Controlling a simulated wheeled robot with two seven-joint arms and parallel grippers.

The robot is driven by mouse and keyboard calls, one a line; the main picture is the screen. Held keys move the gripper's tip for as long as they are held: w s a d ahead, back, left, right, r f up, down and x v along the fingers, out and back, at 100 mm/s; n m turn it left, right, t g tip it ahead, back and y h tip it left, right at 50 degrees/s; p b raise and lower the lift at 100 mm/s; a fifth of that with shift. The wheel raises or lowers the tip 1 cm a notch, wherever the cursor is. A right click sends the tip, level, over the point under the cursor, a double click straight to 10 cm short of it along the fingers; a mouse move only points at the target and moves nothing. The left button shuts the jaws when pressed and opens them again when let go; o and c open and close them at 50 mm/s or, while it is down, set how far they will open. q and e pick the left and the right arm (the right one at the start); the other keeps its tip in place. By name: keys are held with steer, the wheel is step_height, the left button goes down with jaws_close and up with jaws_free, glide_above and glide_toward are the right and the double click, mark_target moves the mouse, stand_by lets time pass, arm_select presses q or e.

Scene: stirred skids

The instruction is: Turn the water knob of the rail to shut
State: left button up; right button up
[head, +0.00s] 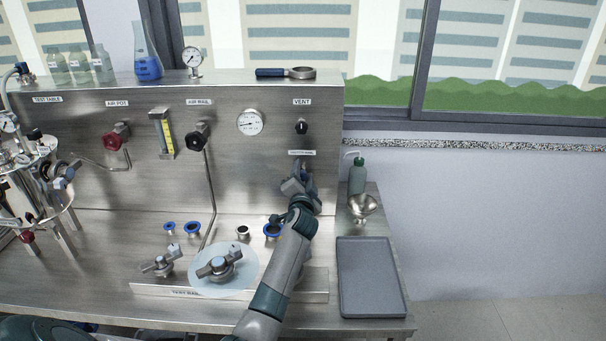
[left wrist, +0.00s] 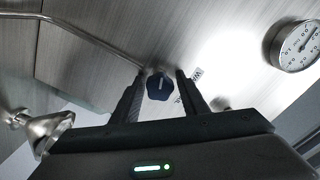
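In the left wrist view, a dark blue knob (left wrist: 160,85) shows between the tips of my left gripper (left wrist: 160,92). A metal pipe runs from beside the knob. The two fingers stand apart, with a small gap at the knob's sides; I cannot tell whether either touches it. In the head view, my left gripper (head: 300,183) is at the right part of the steel panel, just below a small label (head: 302,153) too small to read surely. The gripper hides the knob there. My right gripper is not in view.
A black VENT knob (head: 302,127) sits just above the label. To the left are a gauge (head: 250,122), the black AIR RAIL knob (head: 197,136) and red AIR POT knob (head: 116,138). A green bottle (head: 357,176), metal funnel (head: 362,206) and grey tray (head: 371,277) stand right.

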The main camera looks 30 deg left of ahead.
arm_select(q)
steer(key=c, duration=0.8)
steer(key=shift+m, duration=0.5)
steer(key=m+p, duration=0.1)
steer(key=m, duration=0.3)
steer(key=shift+f, duration=0.1)
steer(key=m+p, duration=0.2)
steer(key=m, duration=0.3)
steer(key=shift+m, duration=0.4)
steer(key=m+p, duration=0.3)
steer(key=m, duration=0.3)
steer(key=shift+f+m, duration=0.15)
steer(key=shift+m, duration=0.15)
steer(key=shift+o, duration=0.2)
steer(key=m+p, duration=0.1)
steer(key=m, duration=0.1)
steer(key=m+p, duration=0.1)
steer(key=m, duration=0.1)
steer(key=shift+s+f+m+p, duration=0.1)
steer(key=shift+f+m+p, duration=0.1)
steer(key=shift+m+p, duration=0.2)
steer(key=shift+a, duration=0.1)
